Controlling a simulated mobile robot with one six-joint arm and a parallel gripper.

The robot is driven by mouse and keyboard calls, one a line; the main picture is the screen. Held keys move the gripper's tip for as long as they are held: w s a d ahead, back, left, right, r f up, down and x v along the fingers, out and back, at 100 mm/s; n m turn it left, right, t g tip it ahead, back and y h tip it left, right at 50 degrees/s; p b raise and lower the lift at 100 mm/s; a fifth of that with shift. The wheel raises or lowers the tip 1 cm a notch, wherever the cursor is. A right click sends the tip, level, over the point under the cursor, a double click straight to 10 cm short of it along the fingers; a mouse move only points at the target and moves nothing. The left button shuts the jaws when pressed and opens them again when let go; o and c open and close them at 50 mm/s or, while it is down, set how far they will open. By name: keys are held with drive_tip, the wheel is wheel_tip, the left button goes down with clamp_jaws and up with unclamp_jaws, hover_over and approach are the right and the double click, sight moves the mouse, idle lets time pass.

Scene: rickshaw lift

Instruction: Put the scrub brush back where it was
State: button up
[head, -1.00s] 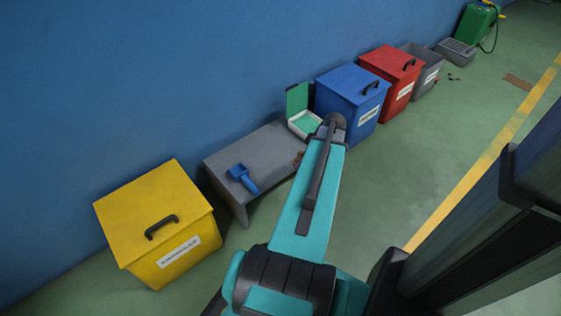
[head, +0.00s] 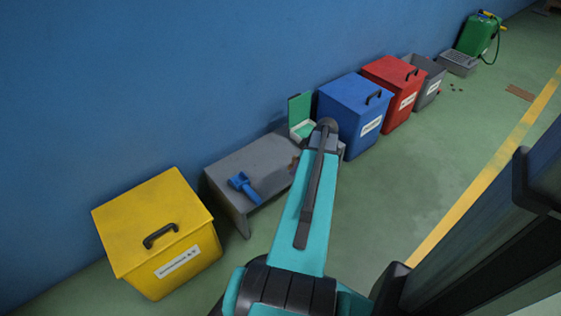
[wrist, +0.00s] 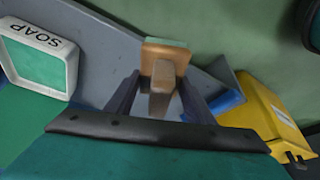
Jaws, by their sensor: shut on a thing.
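The scrub brush (wrist: 164,66), with a wooden body and a pale greenish face, is between the fingers of my gripper (wrist: 160,98) in the wrist view. My gripper is shut on it and holds it over or near the grey bench (wrist: 100,32). In the head view the bench (head: 228,172) stands against the blue wall, and a small brown part of the brush (head: 294,164) shows beside my arm. My arm hides most of the gripper there. I cannot tell whether the brush touches the bench.
A white soap box (wrist: 70,72) with a green inside is at the bench's far end; its open green lid (head: 300,107) shows too. A blue dustpan (head: 243,187) lies on the bench. Yellow (head: 150,215), blue (head: 345,105) and red (head: 388,80) bins flank it.

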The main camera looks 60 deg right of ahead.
drive_tip(key=w, duration=0.3)
drive_tip(key=w+d+b, duration=0.1)
drive_tip(key=w, duration=0.2)
drive_tip(key=w+d+f+b, duration=0.1)
drive_tip(key=w, duration=0.1)
drive_tip(key=shift+w+d, duration=0.2)
drive_tip(key=shift+w, duration=0.2)
drive_tip(key=shift+w+d+r+b, duration=0.1)
drive_tip(key=shift+w+b, duration=0.2)
drive_tip(key=shift+w, duration=0.3)
drive_tip(key=shift+f+b, duration=1)
drive_tip(key=shift+f, duration=0.8)
drive_tip(key=shift+f, duration=0.1)
drive_tip(key=o, duration=1)
